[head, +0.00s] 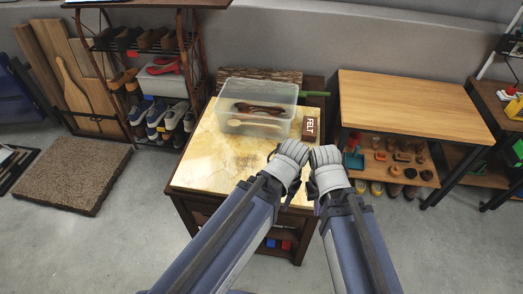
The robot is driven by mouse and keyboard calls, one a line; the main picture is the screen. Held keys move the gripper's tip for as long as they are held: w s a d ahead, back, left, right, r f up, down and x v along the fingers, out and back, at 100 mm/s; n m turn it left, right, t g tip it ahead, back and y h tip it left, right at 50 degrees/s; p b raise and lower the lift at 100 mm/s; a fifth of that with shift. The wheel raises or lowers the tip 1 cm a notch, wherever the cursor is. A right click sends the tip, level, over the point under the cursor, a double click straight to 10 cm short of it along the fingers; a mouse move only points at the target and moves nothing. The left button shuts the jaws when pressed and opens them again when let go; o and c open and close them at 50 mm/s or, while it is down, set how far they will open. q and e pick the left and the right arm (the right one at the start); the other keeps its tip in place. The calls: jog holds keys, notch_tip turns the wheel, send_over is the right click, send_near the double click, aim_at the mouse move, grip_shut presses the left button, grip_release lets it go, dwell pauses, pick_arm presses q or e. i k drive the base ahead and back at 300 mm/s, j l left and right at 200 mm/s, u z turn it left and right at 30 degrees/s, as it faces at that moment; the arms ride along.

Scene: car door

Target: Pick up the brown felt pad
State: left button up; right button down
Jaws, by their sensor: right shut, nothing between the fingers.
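The brown felt pad (310,129), a small dark brown block with white "FELT" lettering, lies near the right edge of a small table with a pale, stained top (203,167). My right gripper (325,154) is shut and empty, in front of the pad and slightly to its right in the head view. My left gripper (292,150) is beside it, in front of the pad and slightly to its left. Its fingertips are too hidden to tell whether it is open. Neither gripper visibly holds the pad.
A clear plastic bin (257,106) with wooden spoons and dark utensils stands left of the pad. A green-handled item (313,94) lies behind. A wooden bench (410,100) with small items below stands right. A shoe rack (160,90) stands left.

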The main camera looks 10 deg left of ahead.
aim_at(309, 127)
jog(key=i+l, duration=0.1)
jog(key=l, duration=0.3)
jog(key=l+z, duration=0.15)
jog(key=l, duration=0.2)
jog(key=i+l, duration=0.15)
jog(key=l, duration=0.25)
jog(key=i+l+z, duration=0.1)
jog(key=l, duration=0.25)
jog(key=i+z, duration=0.2)
jog(key=i, duration=0.45)
